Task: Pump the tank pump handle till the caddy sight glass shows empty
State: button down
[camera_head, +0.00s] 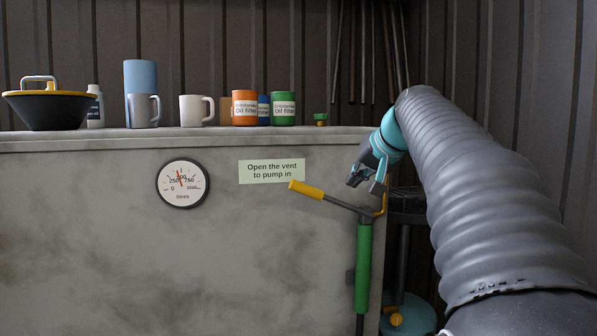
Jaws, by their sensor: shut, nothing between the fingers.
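The tank pump has a green upright body (363,260) fixed to the front of the grey tank (90,240) near its right edge. Its handle is a dark bar with a yellow grip (306,190) that sticks out up and to the left. A yellow hooked part (381,203) shows to the right of the pump's top. My gripper (366,186) is shut and empty, just above the dark bar and right of the yellow grip. I cannot tell whether it touches the bar. I see no caddy sight glass that I can make out.
A round dial gauge (183,183) and a sign reading "Open the vent to pump in" (271,171) are on the tank front. A teal round base (411,314) is at lower right.

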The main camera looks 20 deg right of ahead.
jog(key=a+r+n+t+y, duration=0.1)
jog(key=a+r, duration=0.2)
jog(key=r, duration=0.4)
jog(key=shift+s+a+r+n, duration=0.2)
jog(key=shift+s+r+n, duration=0.1)
jog(key=shift+s, duration=0.1)
jog(key=shift+s+a+f+b+x, duration=0.1)
jog(key=shift+s+a+f+x, duration=0.2)
jog(key=shift+x, duration=1.85)
jog(key=shift+s+a+f+b+x, duration=0.1)
jog(key=shift+s+a+f+x, duration=0.2)
jog(key=shift+x, duration=1.85)
jog(key=shift+s+a+f+b+x, duration=0.15)
jog(key=shift+f+x, duration=0.2)
jog(key=shift+x, duration=1.85)
jog(key=shift+d+f, duration=0.1)
jog(key=shift+d, duration=0.05)
